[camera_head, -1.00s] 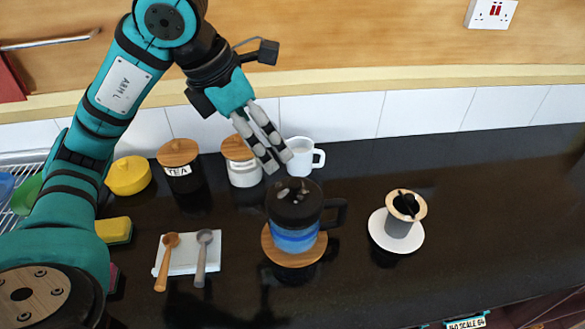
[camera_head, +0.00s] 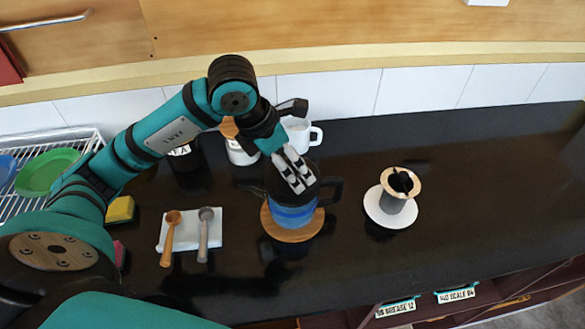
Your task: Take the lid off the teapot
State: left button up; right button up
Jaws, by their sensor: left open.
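The teapot (camera_head: 291,215) is blue with a black top and a black handle on its right. It stands on a round wooden coaster (camera_head: 307,233) on the dark counter. Its black lid (camera_head: 308,172) is partly hidden behind my left gripper. My left gripper (camera_head: 297,178) is open, with its fingers pointing down over the lid. I cannot tell whether the fingers touch the lid or its knob. My right gripper is not in view.
A white mug (camera_head: 298,133) and a wooden-lidded jar (camera_head: 240,153) stand close behind the teapot. Two scoops lie on a white cloth (camera_head: 213,238) to the left. The counter's right end is clear.

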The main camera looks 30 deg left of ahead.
aim_at(288, 163)
pick_arm(q)
jog(key=x, duration=0.2)
jog(key=shift+w+d+f+p, duration=0.1)
jog(key=shift+f+p, duration=0.1)
jog(key=shift+p, duration=0.15)
jog(key=shift+w+f, duration=0.15)
jog(key=shift+f, duration=0.3)
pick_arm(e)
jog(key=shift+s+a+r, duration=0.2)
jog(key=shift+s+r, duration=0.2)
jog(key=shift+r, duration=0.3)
pick_arm(q)
jog(key=c, duration=0.7)
jog(key=shift+r, duration=0.15)
jog(key=shift+c, duration=0.2)
